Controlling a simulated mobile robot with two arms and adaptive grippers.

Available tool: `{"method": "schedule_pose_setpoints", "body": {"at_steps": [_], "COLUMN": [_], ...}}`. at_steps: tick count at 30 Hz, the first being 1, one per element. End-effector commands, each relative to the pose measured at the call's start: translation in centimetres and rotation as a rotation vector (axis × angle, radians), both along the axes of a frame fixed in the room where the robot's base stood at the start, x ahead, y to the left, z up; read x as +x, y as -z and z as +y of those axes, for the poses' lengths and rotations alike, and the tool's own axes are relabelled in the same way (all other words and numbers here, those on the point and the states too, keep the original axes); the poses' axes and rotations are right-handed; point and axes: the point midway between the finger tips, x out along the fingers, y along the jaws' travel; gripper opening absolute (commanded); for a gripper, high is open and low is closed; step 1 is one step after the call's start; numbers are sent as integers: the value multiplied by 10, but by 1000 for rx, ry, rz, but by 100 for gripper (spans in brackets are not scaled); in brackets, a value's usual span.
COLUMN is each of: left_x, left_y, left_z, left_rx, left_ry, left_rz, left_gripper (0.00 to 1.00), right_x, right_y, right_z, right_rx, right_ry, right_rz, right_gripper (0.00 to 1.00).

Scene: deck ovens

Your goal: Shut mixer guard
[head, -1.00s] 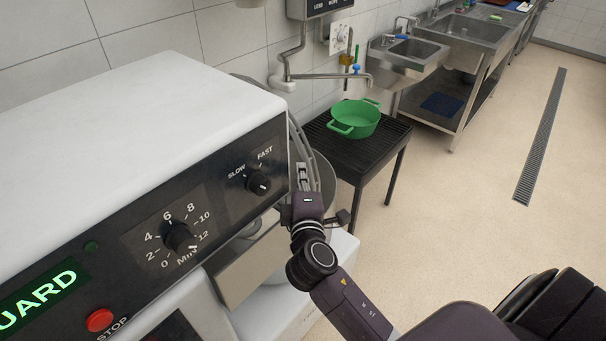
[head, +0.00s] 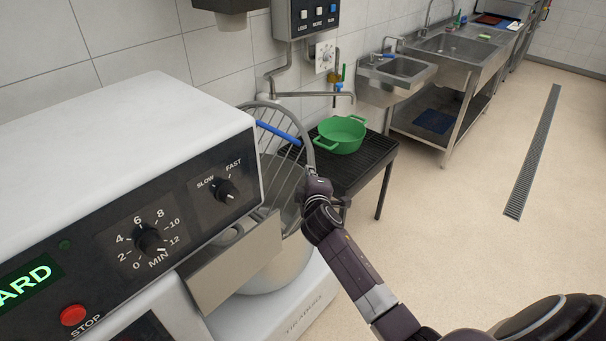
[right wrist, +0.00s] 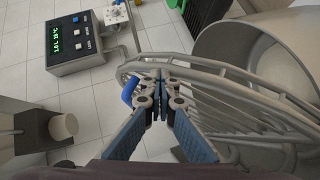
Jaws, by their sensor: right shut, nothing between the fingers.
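The mixer (head: 150,110) stands at the left of the head view. Its wire guard (head: 306,146) stands raised and tilted beside the steel bowl (head: 275,275), with a blue handle (head: 278,132) on it. In the right wrist view my right gripper (right wrist: 161,78) is shut and empty, close over the guard bars (right wrist: 240,105). The blue handle (right wrist: 129,91) is just left of the fingers. Whether they touch the guard I cannot tell. My left gripper is out of view.
The mixer panel has dials, a red stop button (head: 73,315) and a green display (head: 25,283) ending in "ARD". A green pot (head: 342,137) stands on a black rack table (head: 372,160) behind the guard. Sinks (head: 460,45) line the wall. The floor at right is clear.

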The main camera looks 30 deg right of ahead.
Motion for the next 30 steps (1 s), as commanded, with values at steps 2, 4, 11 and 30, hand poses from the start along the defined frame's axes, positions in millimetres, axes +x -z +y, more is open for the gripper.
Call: {"method": "schedule_pose_setpoints", "body": {"at_steps": [2,4,11,30], "left_x": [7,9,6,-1], "left_y": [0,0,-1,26], "left_z": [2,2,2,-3], "left_rx": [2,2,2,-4], "left_ry": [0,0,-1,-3], "left_rz": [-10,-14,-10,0], "left_gripper": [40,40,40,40], "right_x": [3,6,15,24], "right_y": [13,22,52,135], "right_z": [-10,-18,-43,-66], "right_rx": [-1,0,87,261], "right_ry": [0,1,1,-1], "right_rz": [5,5,36,97], "right_gripper": [0,0,0,0]}}
